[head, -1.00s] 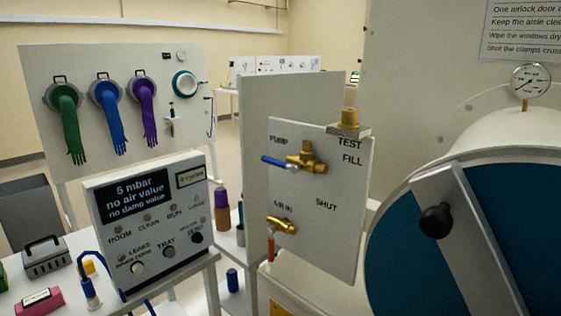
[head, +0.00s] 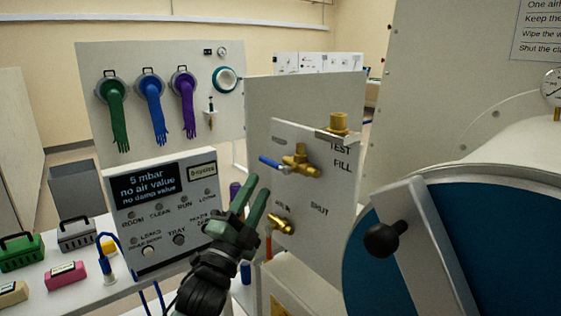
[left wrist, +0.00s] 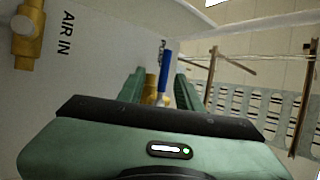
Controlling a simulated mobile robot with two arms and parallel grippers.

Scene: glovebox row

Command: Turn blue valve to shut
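The blue valve is a brass three-way body (head: 301,162) with a blue lever (head: 272,163) pointing left, on a white panel (head: 330,200) marked TEST, FILL and SHUT. My left gripper (head: 259,184) is in front of the panel, below the blue lever and apart from it. Its two green fingers are open and empty. In the left wrist view the blue lever (left wrist: 164,72) shows beyond and between the open fingers (left wrist: 158,82), with some of the brass body (left wrist: 151,86) behind. My right gripper is in neither view.
A display box (head: 165,210) stands left. A large blue round door (head: 430,250) with a black knob is right.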

